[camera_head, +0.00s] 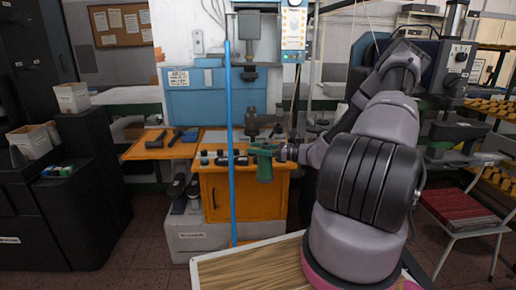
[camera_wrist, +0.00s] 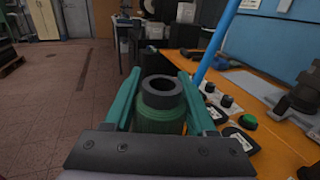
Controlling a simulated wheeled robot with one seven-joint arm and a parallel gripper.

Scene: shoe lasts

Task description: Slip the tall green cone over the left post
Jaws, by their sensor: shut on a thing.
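My gripper (camera_head: 266,151) is shut on the green cone (camera_head: 265,172), which hangs upright in front of the orange cabinet in the head view. In the wrist view my gripper's green fingers (camera_wrist: 159,78) lie on both sides of the cone (camera_wrist: 160,120). The cone's top is a dark ring with a round opening. Its lower end is hidden in the wrist view. Small dark pieces with pale tops (camera_head: 212,157) stand left of my gripper on the orange cabinet, and also show at right in the wrist view (camera_wrist: 227,101). I cannot tell which is the left post.
A tall blue pole (camera_head: 229,120) rises just left of my gripper. The orange cabinet (camera_head: 220,200) and an orange bench (camera_head: 150,150) with dark tools stand behind. A blue machine (camera_head: 205,100) stands at the back. A wooden tabletop (camera_head: 250,272) is in front. Red floor lies open at left.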

